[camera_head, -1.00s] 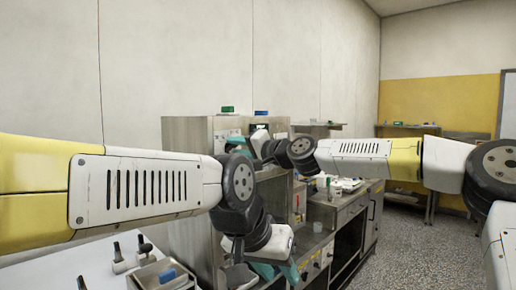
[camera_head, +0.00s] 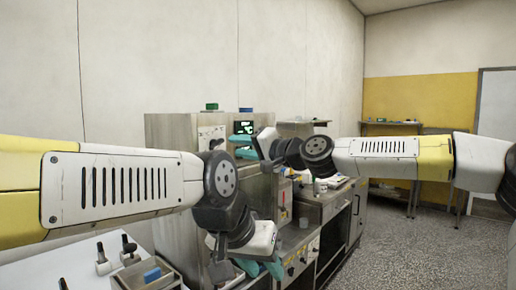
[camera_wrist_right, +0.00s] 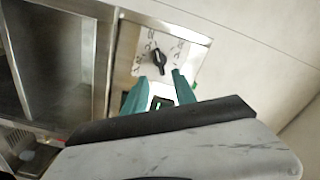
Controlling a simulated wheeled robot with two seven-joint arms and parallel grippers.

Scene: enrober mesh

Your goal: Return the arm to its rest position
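My right gripper (camera_head: 252,146) shows in the head view in front of the steel cabinet's upper front, its teal fingers apart. In the right wrist view the right gripper (camera_wrist_right: 160,90) is open, with nothing clearly held between its two teal fingers. Beyond them is a pale panel with a black knob (camera_wrist_right: 159,62). My left gripper (camera_head: 258,268) hangs low in the head view, pointing down beside the steel machines. Its fingers are partly hidden by the wrist, so its opening is unclear.
The tall steel cabinet (camera_head: 172,150) with a lit display (camera_head: 244,127) stands close to my right gripper. Steel units with knobs (camera_head: 300,262) are near my left gripper. A tray with a blue item (camera_head: 152,274) lies on the white table. Speckled floor (camera_head: 420,240) at right is open.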

